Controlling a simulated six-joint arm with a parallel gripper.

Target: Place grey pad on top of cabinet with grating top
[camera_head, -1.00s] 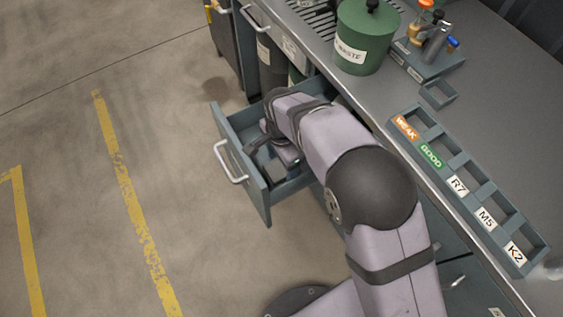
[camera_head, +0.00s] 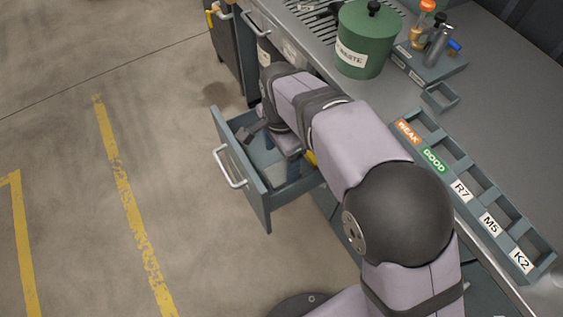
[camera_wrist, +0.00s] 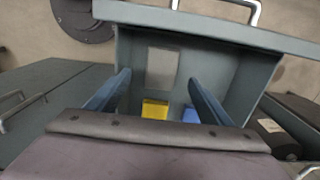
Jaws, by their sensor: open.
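A grey pad (camera_wrist: 162,68), a flat light-grey rectangle, lies on the floor of an open drawer (camera_wrist: 215,42). In the head view, the drawer (camera_head: 240,165) is pulled out from the bench and the pad (camera_head: 276,173) shows partly beside my arm. My gripper (camera_wrist: 160,78) is open and empty, pointing down over the drawer. In the wrist view its two blue fingers appear on either side of the pad, without visible contact. The slatted grating top (camera_head: 322,22) is at the upper middle of the head view, left of the green waste bin.
A yellow block (camera_wrist: 155,108) and a blue block (camera_wrist: 190,114) lie in the drawer near the pad. The green waste bin (camera_head: 364,48) and a labelled compartment tray (camera_head: 475,190) stand on the bench. Open floor lies left of the drawer.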

